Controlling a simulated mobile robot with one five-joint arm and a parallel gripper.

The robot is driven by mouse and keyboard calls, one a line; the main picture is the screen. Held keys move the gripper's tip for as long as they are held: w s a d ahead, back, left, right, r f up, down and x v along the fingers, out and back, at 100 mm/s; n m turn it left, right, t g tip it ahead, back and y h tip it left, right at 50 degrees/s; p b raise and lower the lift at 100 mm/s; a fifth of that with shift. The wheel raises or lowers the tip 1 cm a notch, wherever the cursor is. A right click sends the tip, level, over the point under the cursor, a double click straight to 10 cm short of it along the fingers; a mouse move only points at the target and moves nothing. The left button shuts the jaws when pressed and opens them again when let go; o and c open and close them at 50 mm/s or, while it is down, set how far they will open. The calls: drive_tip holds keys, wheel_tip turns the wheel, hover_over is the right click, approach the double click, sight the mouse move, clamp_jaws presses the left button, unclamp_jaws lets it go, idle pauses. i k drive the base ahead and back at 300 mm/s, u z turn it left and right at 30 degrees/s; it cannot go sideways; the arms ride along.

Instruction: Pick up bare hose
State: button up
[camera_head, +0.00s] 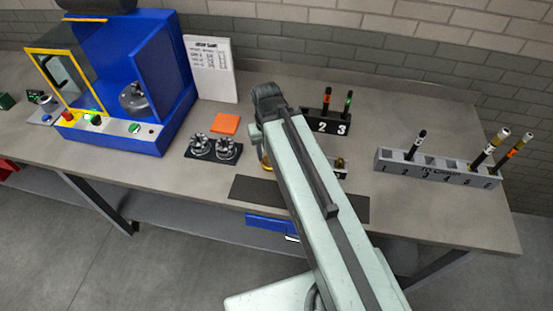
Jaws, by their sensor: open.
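A long grey rack with numbered slots (440,172) stands at the right of the bench. A short black hose with a white band (416,144) stands tilted in its left half and shows no metal end. Two longer hoses, one with a yellow band (484,153) and one with an orange band (513,151), stand at its right end with pale tips. I cannot tell for sure which hose is the bare one. My pale green arm crosses the middle of the picture up to a dark joint; my gripper is hidden behind it.
A black stand marked 2 and 3 (328,125) holds hoses with orange and green bands. A blue machine (130,85) stands at left. Round metal parts (214,148), an orange square (226,123) and a dark mat (258,190) lie between. Bare bench shows around the rack.

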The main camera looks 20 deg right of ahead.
sight(327, 92)
drive_tip(key=z, duration=0.05)
drive_tip(key=k, duration=0.5)
drive_tip(key=u, duration=0.9)
drive_tip(key=i, duration=0.8)
